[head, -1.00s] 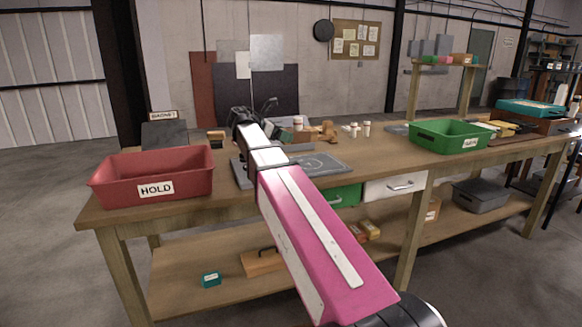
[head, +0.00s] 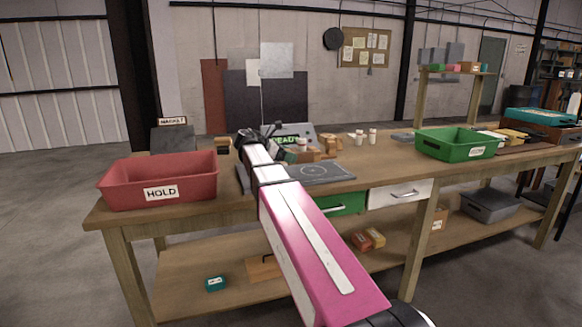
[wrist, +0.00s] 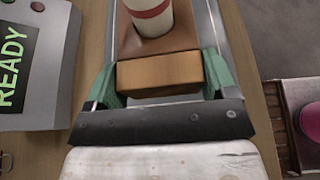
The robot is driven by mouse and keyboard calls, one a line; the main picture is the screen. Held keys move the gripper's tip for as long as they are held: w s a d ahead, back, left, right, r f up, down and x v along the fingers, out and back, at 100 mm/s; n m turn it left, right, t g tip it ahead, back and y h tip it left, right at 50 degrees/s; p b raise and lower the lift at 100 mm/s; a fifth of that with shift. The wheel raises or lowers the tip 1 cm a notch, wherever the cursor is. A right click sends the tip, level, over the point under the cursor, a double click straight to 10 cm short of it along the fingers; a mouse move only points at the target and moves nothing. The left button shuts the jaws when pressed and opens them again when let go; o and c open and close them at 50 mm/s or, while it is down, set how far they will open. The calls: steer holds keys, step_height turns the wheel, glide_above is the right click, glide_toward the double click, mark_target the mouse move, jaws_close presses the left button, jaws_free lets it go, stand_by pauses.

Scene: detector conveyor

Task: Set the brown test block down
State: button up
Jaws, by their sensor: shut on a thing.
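The brown test block (wrist: 160,72) is between the green finger pads of my gripper (wrist: 160,80) in the wrist view, its lighter end face toward the camera. My gripper is shut on it. A white bottle with a red band (wrist: 151,15) shows at the block's far part; I cannot tell if it stands on the block or beyond it. In the head view my gripper (head: 262,138) is over the bench behind the grey plate (head: 318,173), and my arm partly hides this spot. I cannot tell if the block touches a surface.
A detector panel reading READY (head: 285,139) stands behind my gripper; it also shows at left in the wrist view (wrist: 30,70). A red HOLD bin (head: 160,180) is at left, a green bin (head: 457,143) at right.

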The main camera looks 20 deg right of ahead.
mark_target(290, 174)
steer(key=shift+w+d+f, duration=0.3)
steer(key=shift+d+f, duration=0.25)
steer(key=shift+d, duration=0.2)
steer(key=shift+f, duration=1.9)
steer(key=o, duration=1.1)
steer(key=shift+f, duration=0.15)
steer(key=shift+c, duration=0.2)
steer(key=shift+a+r, duration=0.15)
steer(key=shift+r, duration=0.05)
steer(key=v, duration=1.1)
steer(key=shift+a+r, duration=0.1)
steer(key=shift+a, duration=0.25)
